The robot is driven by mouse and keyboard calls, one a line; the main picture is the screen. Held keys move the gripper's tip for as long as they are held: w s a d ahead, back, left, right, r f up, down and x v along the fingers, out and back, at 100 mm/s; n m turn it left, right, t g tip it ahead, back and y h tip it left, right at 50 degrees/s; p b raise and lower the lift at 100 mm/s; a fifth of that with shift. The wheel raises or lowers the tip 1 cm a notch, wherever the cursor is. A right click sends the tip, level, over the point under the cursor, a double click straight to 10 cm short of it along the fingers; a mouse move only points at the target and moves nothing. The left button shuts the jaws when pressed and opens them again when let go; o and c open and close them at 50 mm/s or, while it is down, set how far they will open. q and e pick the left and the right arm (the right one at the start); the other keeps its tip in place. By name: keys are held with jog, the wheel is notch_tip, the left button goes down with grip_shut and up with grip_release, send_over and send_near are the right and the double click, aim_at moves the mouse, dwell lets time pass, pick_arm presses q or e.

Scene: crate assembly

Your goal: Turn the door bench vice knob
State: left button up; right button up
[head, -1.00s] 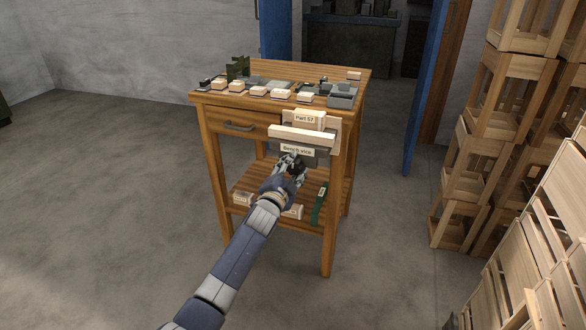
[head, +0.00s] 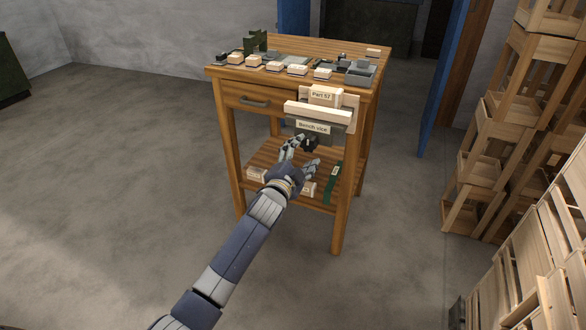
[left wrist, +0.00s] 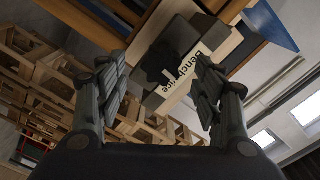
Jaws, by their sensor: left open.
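The bench vice (head: 297,124) is fixed at the front right of the wooden table, with a pale "Bench vice" label (head: 313,127). Its dark knob (head: 310,144) sits below the label. Pale boards and a "Part 57" block (head: 322,96) are at its top. My left gripper (head: 301,155) is open and empty, just in front of and below the knob. In the left wrist view the label (left wrist: 191,65) and the dark knob (left wrist: 160,66) appear beyond and between the spread fingers (left wrist: 160,84). My right gripper is not in view.
The wooden table (head: 285,50) has a drawer with a handle (head: 254,103) and several small labelled blocks on top. Its lower shelf holds pale blocks and a green strip (head: 332,182). Stacked wooden crates (head: 487,140) stand at the right. The floor at left is clear.

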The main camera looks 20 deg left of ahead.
pick_arm(q)
jog(key=s, duration=0.7)
jog(key=shift+s+a, duration=0.15)
jog(key=shift+s, duration=0.05)
